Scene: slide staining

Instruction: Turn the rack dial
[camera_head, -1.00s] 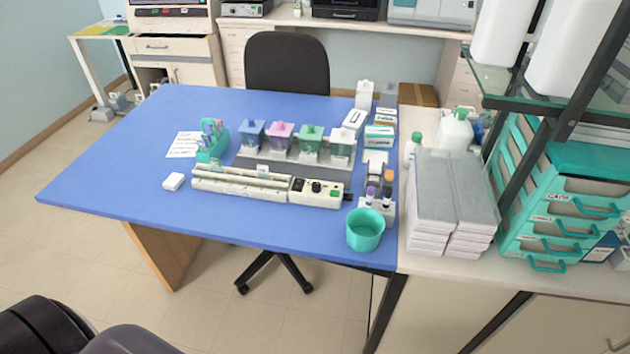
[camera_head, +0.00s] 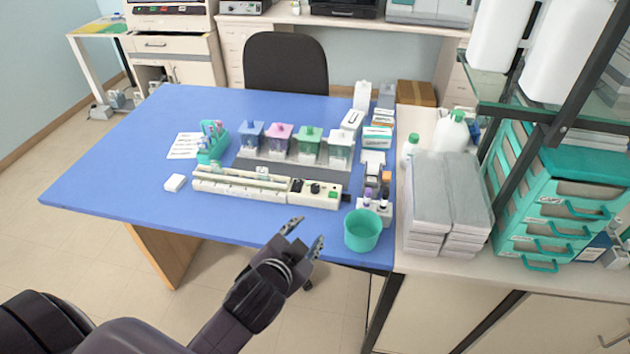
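The cream staining rack (camera_head: 240,186) lies along the front part of the blue table. Its right end is a control block (camera_head: 326,200) with dark knobs and a small green part. One black dial (camera_head: 315,188) shows on the top of the block. My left gripper (camera_head: 306,233) is at the table's front edge, below and in front of the control block, apart from it. Its two fingers are spread with nothing between them. My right gripper is not in view.
A teal cup (camera_head: 362,230) stands close to the right of my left gripper. Staining jars with coloured lids (camera_head: 280,135) stand behind the rack. Small bottles (camera_head: 376,198) are to its right. The blue table (camera_head: 110,180) is clear at left.

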